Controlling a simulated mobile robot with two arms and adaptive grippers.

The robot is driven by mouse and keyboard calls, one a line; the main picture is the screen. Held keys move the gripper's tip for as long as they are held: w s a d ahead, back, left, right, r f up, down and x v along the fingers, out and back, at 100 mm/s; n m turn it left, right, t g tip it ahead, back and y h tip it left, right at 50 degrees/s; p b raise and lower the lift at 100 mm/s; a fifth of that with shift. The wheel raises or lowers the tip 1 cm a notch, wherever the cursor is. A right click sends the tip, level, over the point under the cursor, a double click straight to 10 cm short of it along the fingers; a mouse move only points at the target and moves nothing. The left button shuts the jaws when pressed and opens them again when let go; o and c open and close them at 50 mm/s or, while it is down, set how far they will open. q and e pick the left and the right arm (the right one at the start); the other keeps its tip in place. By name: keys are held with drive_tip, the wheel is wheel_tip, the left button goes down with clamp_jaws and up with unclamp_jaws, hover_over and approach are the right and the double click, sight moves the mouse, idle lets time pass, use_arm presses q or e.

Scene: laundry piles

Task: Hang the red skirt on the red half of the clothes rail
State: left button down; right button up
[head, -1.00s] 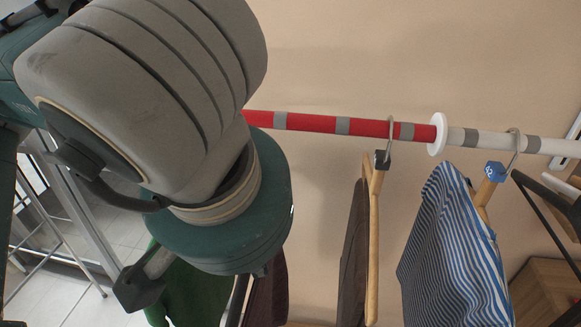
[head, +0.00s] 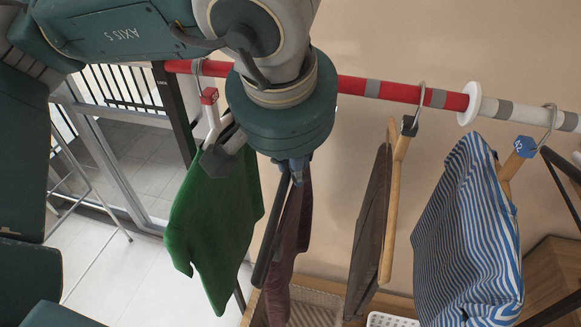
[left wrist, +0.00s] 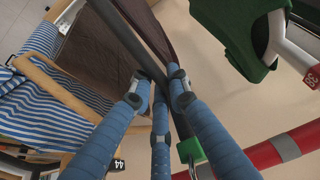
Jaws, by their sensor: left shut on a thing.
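My left gripper (left wrist: 160,95) is shut on a dark hanger (left wrist: 130,38) with a green tag (left wrist: 190,151); in the head view the gripper (head: 295,172) is mostly hidden below my wrist. A dark maroon garment (head: 292,235), likely the red skirt, hangs from this hanger; it also shows in the left wrist view (left wrist: 152,30). The red half of the rail (head: 390,90) passes behind my wrist; it crosses the lower right of the left wrist view (left wrist: 262,158). Whether the hanger's hook is on the rail cannot be told. My right gripper is not in view.
A green garment (head: 212,215) on a white hanger with a red tag hangs left of my gripper. A brown garment (head: 372,225) on a wooden hanger hangs to the right. A white disc (head: 470,103) divides the rail. Beyond it hangs a blue-striped garment (head: 465,235).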

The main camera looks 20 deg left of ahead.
use_arm(q)
drive_tip(key=shift+w+p, duration=0.85)
drive_tip(key=shift+w, duration=1.85)
drive_tip(key=shift+w+f+b, duration=0.15)
drive_tip(key=shift+f+b, duration=1)
drive_tip(key=shift+f, duration=0.05)
drive_tip(key=c, duration=1.6)
unclamp_jaws()
